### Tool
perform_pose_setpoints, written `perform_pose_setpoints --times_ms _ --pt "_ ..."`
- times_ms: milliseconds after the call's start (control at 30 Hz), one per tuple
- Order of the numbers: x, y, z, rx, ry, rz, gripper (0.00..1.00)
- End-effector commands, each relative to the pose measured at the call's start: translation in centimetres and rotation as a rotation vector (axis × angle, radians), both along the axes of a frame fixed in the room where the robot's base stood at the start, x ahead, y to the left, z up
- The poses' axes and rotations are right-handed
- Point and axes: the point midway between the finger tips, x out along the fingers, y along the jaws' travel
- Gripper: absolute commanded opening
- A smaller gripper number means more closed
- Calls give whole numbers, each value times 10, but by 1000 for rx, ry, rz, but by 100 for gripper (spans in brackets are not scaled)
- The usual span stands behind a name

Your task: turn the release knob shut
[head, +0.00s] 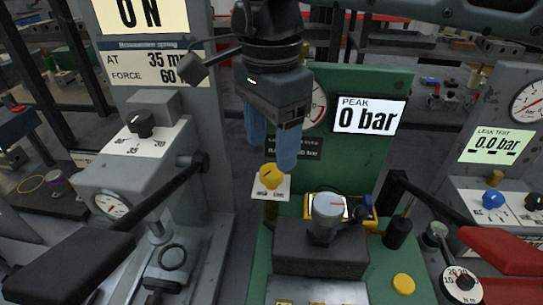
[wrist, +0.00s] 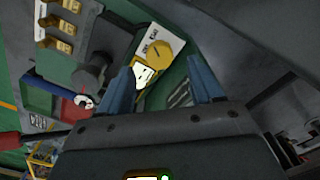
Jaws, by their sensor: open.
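The yellow knob (head: 271,176) sits on a small white plate (head: 284,188) at the left edge of the green test stand (head: 385,85). The same knob shows in the wrist view (wrist: 159,55), with a dark line on its face; the plate's lettering is too small to read. I take it to be the release knob. My gripper (head: 272,152) is open and empty, its blue fingers pointing down just above the knob. In the wrist view my gripper (wrist: 159,72) has its fingertips on either side of the knob's line of sight. Contact is not visible.
The stand's display (head: 369,117) reads PEAK 0 bar. A dark block with a grey cylinder (head: 327,209) stands right of the knob. A grey press with a black lever (head: 160,195) is at left. A red-handled lever (head: 500,250) is at right.

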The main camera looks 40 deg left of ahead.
Motion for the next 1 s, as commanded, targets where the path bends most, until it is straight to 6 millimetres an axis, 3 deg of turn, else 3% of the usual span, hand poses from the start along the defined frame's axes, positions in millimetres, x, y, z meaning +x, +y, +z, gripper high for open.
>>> perform_pose_setpoints --times_ms 100,300,667,1000 --pt "-1 -1 -19 -2 3 0 65" --pt "0 0 -40 -1 1 0 65" --pt "0 0 -46 0 -1 0 65" --pt "0 0 -45 0 -1 0 32"
